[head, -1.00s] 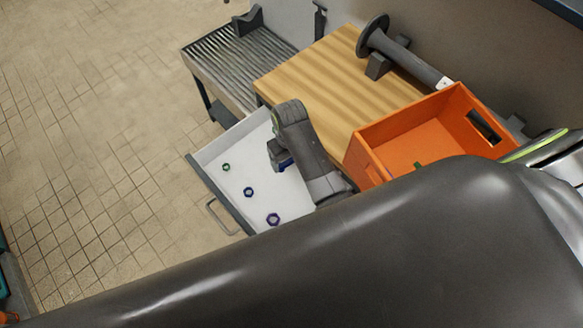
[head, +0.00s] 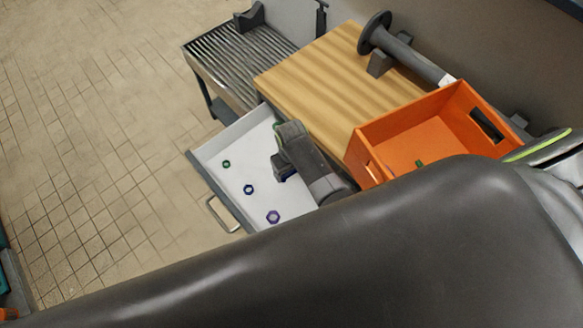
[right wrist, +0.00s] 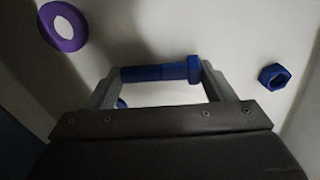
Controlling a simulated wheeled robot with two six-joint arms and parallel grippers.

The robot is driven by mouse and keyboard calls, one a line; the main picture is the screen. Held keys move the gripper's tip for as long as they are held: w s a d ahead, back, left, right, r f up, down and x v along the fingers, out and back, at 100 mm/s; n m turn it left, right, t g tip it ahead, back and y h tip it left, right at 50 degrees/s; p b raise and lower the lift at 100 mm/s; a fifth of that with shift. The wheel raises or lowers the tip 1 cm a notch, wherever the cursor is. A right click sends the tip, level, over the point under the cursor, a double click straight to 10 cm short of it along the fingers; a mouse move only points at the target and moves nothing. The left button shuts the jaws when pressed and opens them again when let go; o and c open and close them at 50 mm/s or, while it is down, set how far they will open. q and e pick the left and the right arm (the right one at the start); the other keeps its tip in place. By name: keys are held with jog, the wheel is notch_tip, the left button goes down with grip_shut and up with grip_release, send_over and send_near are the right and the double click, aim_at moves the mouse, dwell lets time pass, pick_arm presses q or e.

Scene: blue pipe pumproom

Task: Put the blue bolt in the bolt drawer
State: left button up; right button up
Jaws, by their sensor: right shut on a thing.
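The bolt drawer (head: 207,184) is pulled out from under the wooden worktop, with its white floor showing in the head view. My right gripper (head: 281,172) is over the drawer's far right part, pointing down. In the right wrist view its fingers (right wrist: 160,85) are shut on the blue bolt (right wrist: 155,73), which lies crosswise between them with its head at the right. The drawer floor is behind the bolt; I cannot tell whether they touch. In the head view the bolt is mostly hidden by the gripper. My left gripper is not in view.
A green nut (head: 226,164), a blue nut (head: 249,189) and a purple ring (head: 273,217) lie in the drawer. An orange crate (head: 400,135) stands on the wooden worktop (head: 310,75), close to my right arm. A pipe with a flange (head: 375,35) lies behind.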

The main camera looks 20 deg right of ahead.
jog(key=shift+f, duration=0.1)
jog(key=o, duration=0.8)
jog(key=shift+o, duration=0.2)
notch_tip(320, 180, up, 12)
jog(key=shift+p, duration=0.4)
